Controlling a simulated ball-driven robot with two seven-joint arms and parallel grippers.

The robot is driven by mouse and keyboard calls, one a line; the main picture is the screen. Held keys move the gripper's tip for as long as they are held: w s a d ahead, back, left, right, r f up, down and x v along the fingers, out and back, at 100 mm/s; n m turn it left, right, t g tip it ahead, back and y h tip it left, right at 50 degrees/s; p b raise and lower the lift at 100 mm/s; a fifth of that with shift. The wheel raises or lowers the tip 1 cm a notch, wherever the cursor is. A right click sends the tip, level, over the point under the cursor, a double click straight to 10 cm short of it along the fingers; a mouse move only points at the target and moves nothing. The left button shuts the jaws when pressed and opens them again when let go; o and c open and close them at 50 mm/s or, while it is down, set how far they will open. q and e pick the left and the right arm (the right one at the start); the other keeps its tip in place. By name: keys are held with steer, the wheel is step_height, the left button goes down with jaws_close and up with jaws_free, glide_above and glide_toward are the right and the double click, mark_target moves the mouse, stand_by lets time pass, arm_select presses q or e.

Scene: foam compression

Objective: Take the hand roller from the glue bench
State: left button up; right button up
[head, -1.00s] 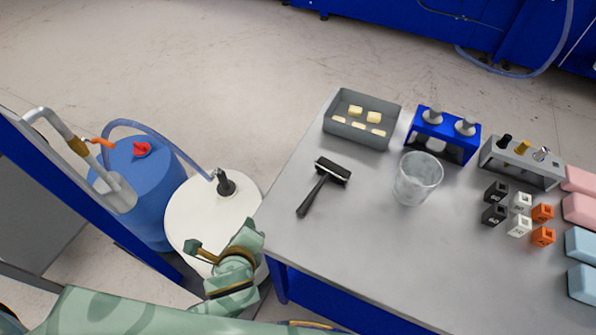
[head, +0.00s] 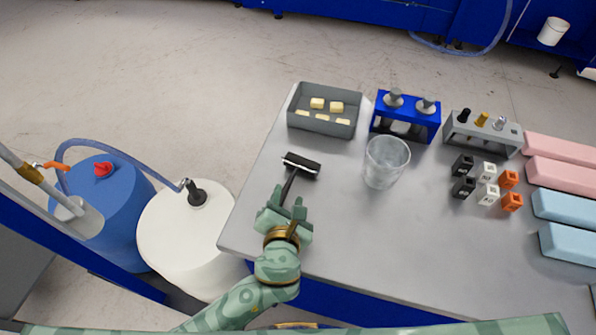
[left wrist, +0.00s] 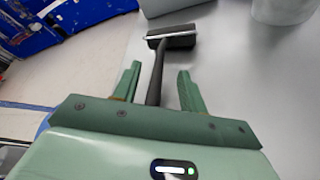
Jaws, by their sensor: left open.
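The hand roller (head: 301,165) lies on the grey top of the glue bench (head: 350,235), near its left edge. It has a black roller head at the far end and a thin black handle pointing back towards me. My left gripper (head: 284,197) is open over the handle. In the left wrist view the hand roller's head (left wrist: 172,38) is beyond the fingertips, and the handle runs between the two open fingers of my left gripper (left wrist: 158,76). Neither finger is clearly touching it. My right gripper does not show.
A grey tray with pale blocks (head: 325,110) stands behind the hand roller. A clear beaker (head: 386,162) stands to its right. Farther right are a blue holder (head: 407,117), a grey holder (head: 482,133), small cubes and foam blocks (head: 565,205). White (head: 187,240) and blue drums stand left of the bench.

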mark_target(291, 181)
arm_select(q)
steer(key=b+x, duration=0.1)
steer(key=x, duration=0.5)
steer(key=shift+w+d+b, duration=0.15)
steer(key=shift+w+b, duration=0.2)
steer(key=shift+b, duration=0.05)
jaws_close()
